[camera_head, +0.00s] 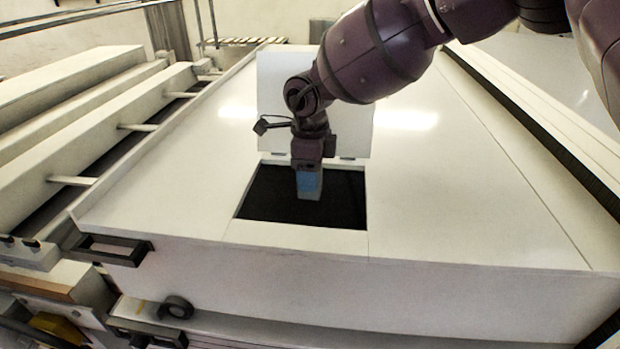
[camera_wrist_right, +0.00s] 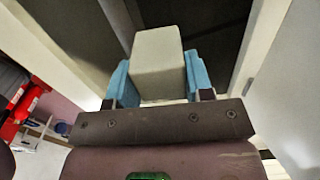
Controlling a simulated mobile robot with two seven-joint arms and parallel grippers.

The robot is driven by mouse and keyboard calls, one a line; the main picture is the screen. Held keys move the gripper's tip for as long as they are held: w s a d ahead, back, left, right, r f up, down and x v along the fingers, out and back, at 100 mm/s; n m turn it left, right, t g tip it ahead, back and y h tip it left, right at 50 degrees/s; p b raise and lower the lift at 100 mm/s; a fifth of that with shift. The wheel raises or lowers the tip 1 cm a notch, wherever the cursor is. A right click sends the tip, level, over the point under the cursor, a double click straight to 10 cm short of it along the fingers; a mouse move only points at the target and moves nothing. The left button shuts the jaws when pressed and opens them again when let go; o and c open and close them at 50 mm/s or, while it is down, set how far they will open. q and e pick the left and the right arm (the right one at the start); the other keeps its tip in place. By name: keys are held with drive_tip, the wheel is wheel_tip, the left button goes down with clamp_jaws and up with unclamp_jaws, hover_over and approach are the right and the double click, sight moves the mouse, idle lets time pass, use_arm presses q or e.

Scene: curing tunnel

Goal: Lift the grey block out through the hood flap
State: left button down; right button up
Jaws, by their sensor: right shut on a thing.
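The grey block (camera_wrist_right: 158,58) is between the blue fingers of my right gripper (camera_wrist_right: 158,80) in the right wrist view, with a finger against each side. In the head view, my right gripper (camera_head: 309,184) points down at the dark hood opening (camera_head: 270,203). Only the lower end of the block (camera_head: 310,196) shows there, below the blue fingers; the rest is hidden by the gripper. The hood flap (camera_head: 272,95) stands raised behind the opening, partly covered by my right arm. My left gripper is not in view.
The white hood top (camera_head: 440,190) surrounds the opening and is clear. Its front edge carries a dark handle (camera_head: 112,249) at the left. Long white beams (camera_head: 110,120) lie along the left side. The raised flap is close behind the gripper.

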drive_tip(key=shift+r, duration=2.15)
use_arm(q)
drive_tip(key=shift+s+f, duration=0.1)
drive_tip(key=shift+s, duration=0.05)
use_arm(e)
drive_tip(key=shift+r, duration=1.35)
